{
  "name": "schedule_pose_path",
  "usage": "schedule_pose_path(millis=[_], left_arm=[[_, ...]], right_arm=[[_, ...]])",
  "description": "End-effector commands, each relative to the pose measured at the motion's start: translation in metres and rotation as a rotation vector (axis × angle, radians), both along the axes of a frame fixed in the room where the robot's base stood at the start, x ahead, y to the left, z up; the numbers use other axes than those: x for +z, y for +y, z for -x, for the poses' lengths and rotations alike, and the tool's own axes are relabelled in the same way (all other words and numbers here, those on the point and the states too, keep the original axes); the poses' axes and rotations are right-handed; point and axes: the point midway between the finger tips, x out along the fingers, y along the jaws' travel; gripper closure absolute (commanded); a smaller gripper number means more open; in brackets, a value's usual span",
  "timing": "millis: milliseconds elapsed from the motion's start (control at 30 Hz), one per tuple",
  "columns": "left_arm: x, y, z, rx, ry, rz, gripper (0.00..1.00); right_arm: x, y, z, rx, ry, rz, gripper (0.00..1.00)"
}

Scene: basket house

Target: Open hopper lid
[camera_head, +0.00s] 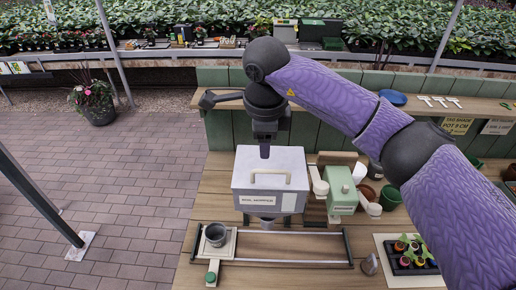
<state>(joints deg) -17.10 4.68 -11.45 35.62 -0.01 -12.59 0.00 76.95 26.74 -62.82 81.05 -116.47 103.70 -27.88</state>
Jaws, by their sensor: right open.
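The soil hopper (256,203) is a light grey box on the wooden bench, with a printed label on its front. Its lid (271,160) is on top and looks closed, with a pale bar handle (270,174) at the front part. My right gripper (265,150) hangs down from the purple arm, over the back of the lid. It is open and appears empty; I cannot tell whether its fingertips touch the lid. My left gripper is not in view.
A green device (341,190) stands just right of the hopper. A dark pot (216,234) sits on a pale plate in front left, beside a metal frame (290,262). A seedling tray (412,262) is at front right. A raised shelf (440,104) runs behind.

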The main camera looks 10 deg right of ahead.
Motion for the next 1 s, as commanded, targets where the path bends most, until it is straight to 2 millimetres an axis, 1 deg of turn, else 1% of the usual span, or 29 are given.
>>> schedule_pose_path(millis=[33, 200, 300, 433, 667, 767, 800, 867, 900, 933, 1000], left_arm=[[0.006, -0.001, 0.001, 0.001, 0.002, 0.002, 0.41], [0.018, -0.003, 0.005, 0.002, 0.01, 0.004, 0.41], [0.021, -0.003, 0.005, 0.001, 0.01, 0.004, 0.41], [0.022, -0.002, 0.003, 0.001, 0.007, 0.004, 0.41], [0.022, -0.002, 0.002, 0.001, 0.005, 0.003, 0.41], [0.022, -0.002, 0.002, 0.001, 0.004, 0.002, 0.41], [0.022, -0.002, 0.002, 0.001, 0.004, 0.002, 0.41], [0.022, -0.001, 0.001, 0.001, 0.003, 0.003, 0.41], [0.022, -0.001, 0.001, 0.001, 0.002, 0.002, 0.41], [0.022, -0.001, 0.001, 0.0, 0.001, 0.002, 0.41], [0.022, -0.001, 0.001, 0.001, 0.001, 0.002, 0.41]], right_arm=[[-0.01, -0.001, -0.001, -0.001, 0.006, 0.0, 0.49], [-0.05, -0.002, -0.009, -0.001, 0.007, -0.003, 0.49], [-0.068, -0.003, -0.012, -0.002, 0.005, -0.004, 0.49], [-0.08, -0.004, -0.014, 0.0, 0.003, -0.005, 0.49], [-0.082, -0.004, -0.015, 0.0, 0.003, -0.005, 0.49], [-0.082, -0.004, -0.015, 0.0, 0.003, -0.005, 0.68], [-0.082, -0.004, -0.015, 0.0, 0.003, -0.005, 0.76], [-0.082, -0.004, -0.015, 0.0, 0.003, -0.005, 0.89], [-0.082, -0.004, -0.015, 0.0, 0.003, -0.005, 0.98], [-0.082, -0.004, -0.015, 0.0, 0.003, -0.005, 1.0], [-0.082, -0.004, -0.015, 0.0, 0.002, -0.006, 1.0]])
